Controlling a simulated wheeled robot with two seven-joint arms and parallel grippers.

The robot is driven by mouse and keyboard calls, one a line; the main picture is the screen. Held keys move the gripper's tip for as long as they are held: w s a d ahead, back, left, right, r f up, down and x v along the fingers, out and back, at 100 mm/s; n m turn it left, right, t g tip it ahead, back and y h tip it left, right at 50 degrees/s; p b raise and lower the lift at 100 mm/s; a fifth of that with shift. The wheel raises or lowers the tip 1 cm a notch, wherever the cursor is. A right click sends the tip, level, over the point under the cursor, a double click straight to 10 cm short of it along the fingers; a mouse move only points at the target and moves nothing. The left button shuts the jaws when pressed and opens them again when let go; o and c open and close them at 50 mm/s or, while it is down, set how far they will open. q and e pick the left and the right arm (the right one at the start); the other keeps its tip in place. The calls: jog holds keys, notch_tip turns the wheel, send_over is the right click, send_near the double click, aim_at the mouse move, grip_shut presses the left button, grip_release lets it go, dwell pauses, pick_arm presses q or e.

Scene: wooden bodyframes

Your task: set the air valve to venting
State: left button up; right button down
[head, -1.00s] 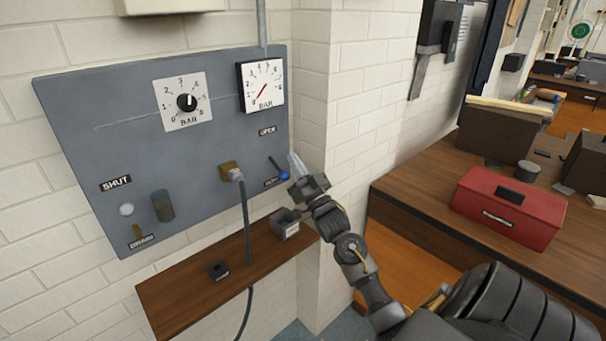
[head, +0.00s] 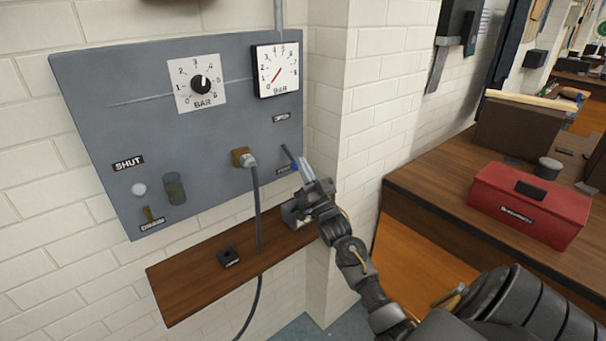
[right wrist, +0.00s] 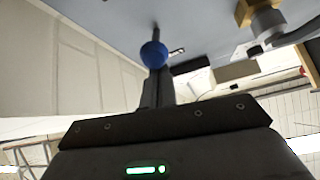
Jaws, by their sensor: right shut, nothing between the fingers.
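The air valve is a dark lever with a blue ball knob (head: 295,166), low on the right side of the grey panel (head: 220,135). The lever slants down to the right, its knob near the lower label and away from the upper "OPEN" label (head: 282,118). The lower label is too small to read. My right gripper (head: 304,168) is shut and empty, right beside the knob. In the right wrist view the blue knob (right wrist: 153,54) is just beyond the fingertips; I cannot tell whether they touch. My left gripper is not in view.
A brass fitting with a grey hose (head: 244,158) is left of the lever. A wooden shelf (head: 195,285) runs below, with a small black block (head: 228,257). A white brick wall corner (head: 330,110) is close on the right. A red toolbox (head: 528,205) sits on the bench.

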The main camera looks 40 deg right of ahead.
pick_arm(q)
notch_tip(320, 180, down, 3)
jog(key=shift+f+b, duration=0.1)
jog(key=shift+b, duration=0.85)
pick_arm(e)
jog(key=shift+w+a+f+t, duration=0.1)
jog(key=shift+f+t, duration=0.3)
jog(key=shift+f, duration=0.1)
